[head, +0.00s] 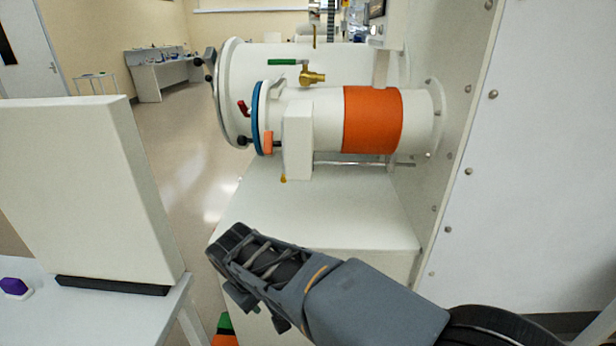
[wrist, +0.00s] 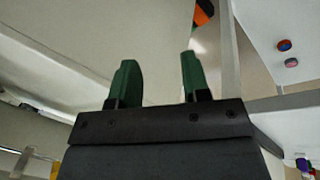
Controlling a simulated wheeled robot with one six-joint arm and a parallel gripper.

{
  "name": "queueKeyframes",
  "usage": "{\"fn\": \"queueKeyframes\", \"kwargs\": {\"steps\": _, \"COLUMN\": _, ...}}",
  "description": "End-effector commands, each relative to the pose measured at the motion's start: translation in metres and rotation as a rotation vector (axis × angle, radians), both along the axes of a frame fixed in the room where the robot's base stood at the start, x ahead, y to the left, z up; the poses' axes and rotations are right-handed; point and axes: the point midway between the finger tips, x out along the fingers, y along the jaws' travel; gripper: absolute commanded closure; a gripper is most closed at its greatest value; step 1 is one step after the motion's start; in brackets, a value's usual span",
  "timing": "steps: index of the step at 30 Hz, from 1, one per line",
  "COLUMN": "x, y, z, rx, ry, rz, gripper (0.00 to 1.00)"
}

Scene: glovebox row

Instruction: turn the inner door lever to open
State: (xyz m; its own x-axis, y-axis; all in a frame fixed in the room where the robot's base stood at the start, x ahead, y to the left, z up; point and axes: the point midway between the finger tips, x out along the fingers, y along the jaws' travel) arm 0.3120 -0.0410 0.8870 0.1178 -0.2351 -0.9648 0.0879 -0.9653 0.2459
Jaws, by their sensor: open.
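My gripper (wrist: 160,75) is open in the wrist view, its two green fingers apart with nothing between them. In the head view my arm reaches in from the lower right, in front of and below the small white chamber (head: 325,118) with the orange band. An orange lever (head: 268,143) is at its blue-ringed left end, and a red handle (head: 243,107) is just left of the ring. A green-handled brass valve (head: 288,62) is above. I cannot tell which handle is the inner door lever. No handle is near my fingers.
A white box-like ledge (head: 320,205) is under the chamber, and a bolted white wall (head: 480,140) rises at the right. A white upright panel (head: 85,185) stands on a table at the left, beside a purple object (head: 14,286).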

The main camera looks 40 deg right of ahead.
Motion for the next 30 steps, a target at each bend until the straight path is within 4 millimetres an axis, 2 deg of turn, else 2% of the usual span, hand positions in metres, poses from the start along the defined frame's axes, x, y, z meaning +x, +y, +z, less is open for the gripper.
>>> {"fn": "queueKeyframes", "kwargs": {"steps": 1, "x": 0.006, "y": -0.017, "z": -0.008, "rx": -0.103, "ry": 0.059, "rz": 0.026, "gripper": 0.57}}
{"fn": "queueKeyframes", "kwargs": {"steps": 2, "x": 0.010, "y": -0.029, "z": -0.008, "rx": -0.179, "ry": 0.097, "rz": 0.043, "gripper": 0.57}}
{"fn": "queueKeyframes", "kwargs": {"steps": 5, "x": 0.028, "y": -0.071, "z": 0.001, "rx": -0.458, "ry": 0.219, "rz": 0.088, "gripper": 0.57}}
{"fn": "queueKeyframes", "kwargs": {"steps": 9, "x": 0.065, "y": -0.117, "z": 0.029, "rx": -0.857, "ry": 0.343, "rz": 0.120, "gripper": 0.57}}
{"fn": "queueKeyframes", "kwargs": {"steps": 12, "x": 0.094, "y": -0.135, "z": 0.053, "rx": -1.123, "ry": 0.392, "rz": 0.123, "gripper": 0.57}}
{"fn": "queueKeyframes", "kwargs": {"steps": 16, "x": 0.129, "y": -0.140, "z": 0.078, "rx": -1.406, "ry": 0.410, "rz": 0.117, "gripper": 0.57}}
{"fn": "queueKeyframes", "kwargs": {"steps": 21, "x": 0.157, "y": -0.133, "z": 0.097, "rx": -1.634, "ry": 0.394, "rz": 0.106, "gripper": 0.57}}
{"fn": "queueKeyframes", "kwargs": {"steps": 26, "x": 0.168, "y": -0.132, "z": 0.107, "rx": -1.728, "ry": 0.379, "rz": 0.097, "gripper": 0.57}}
{"fn": "queueKeyframes", "kwargs": {"steps": 30, "x": 0.171, "y": -0.147, "z": 0.116, "rx": -1.748, "ry": 0.375, "rz": 0.093, "gripper": 0.57}}
